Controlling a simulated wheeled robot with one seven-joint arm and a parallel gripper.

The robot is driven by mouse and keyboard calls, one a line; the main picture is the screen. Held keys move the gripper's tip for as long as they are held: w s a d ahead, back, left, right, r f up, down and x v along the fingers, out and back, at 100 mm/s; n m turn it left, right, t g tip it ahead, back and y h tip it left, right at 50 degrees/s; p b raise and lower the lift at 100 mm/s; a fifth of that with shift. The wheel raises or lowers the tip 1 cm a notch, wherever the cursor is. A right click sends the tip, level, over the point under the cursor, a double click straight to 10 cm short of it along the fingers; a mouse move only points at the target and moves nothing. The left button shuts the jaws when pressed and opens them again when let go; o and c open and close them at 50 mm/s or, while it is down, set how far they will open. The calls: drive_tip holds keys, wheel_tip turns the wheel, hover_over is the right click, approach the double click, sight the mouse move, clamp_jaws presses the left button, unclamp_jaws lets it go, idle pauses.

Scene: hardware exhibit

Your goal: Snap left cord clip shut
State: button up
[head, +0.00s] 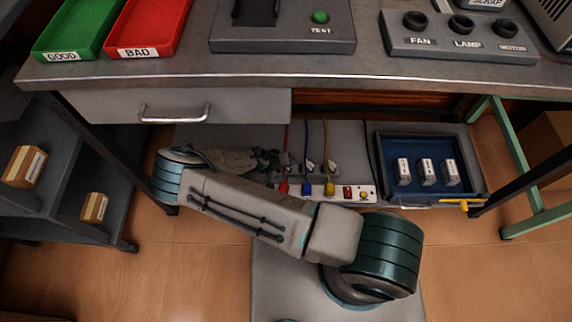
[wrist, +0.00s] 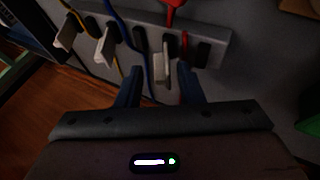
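Three cord clips sit in a row on a grey bar (wrist: 215,42) in the wrist view, each with a pale lever standing out. The red cord's clip is leftmost in the head view and rightmost in the wrist view; its lever (wrist: 162,62) shows there. The red cord (head: 286,140) runs down beside the blue cord (head: 306,140) and the yellow cord (head: 326,140). My gripper (wrist: 160,74) is open, its fingertips apart on either side of the red cord's lever. I cannot tell whether they touch it. In the head view my arm's end partly hides this clip.
A blue-lined tray (head: 463,187) with three small boxes is to the right. The workbench (head: 290,68) and its drawer (head: 240,108) overhang the area.

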drive_tip(key=shift+w+d+f, duration=0.2)
drive_tip(key=shift+d+f, duration=0.05)
drive_tip(key=shift+f, duration=0.2)
clamp_jaws()
